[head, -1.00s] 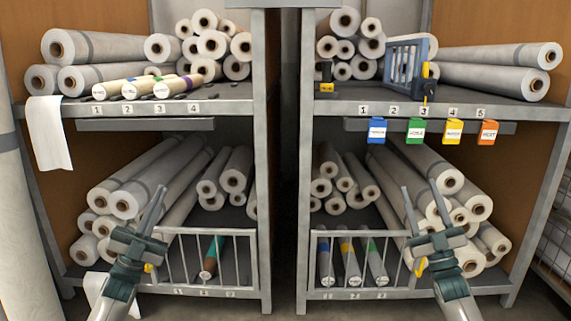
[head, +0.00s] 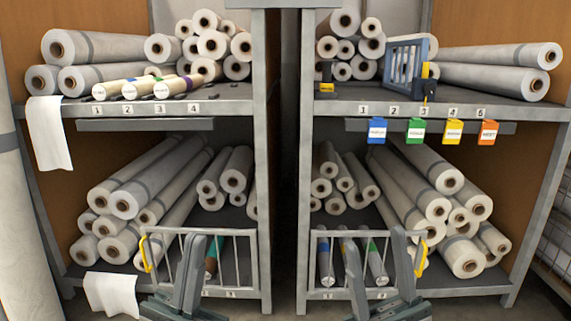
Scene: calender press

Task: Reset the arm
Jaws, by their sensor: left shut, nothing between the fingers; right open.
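My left gripper (head: 206,240) is low in the head view, in front of the left lower rack gate (head: 242,262). Its fingers point up, and it is shut with nothing between them. It partly hides the gate and the teal-banded roll (head: 211,262) behind it. My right gripper (head: 376,238) is in front of the right lower rack gate (head: 318,258). Its two fingers stand apart, pointing up, with nothing held.
Yellow handles (head: 148,256) (head: 422,258) stand at the gates' outer ends. White rolls fill both shelf levels. Blue, green, yellow and orange tags (head: 488,132) hang below the upper right shelf (head: 470,111). A dark gap separates the two racks.

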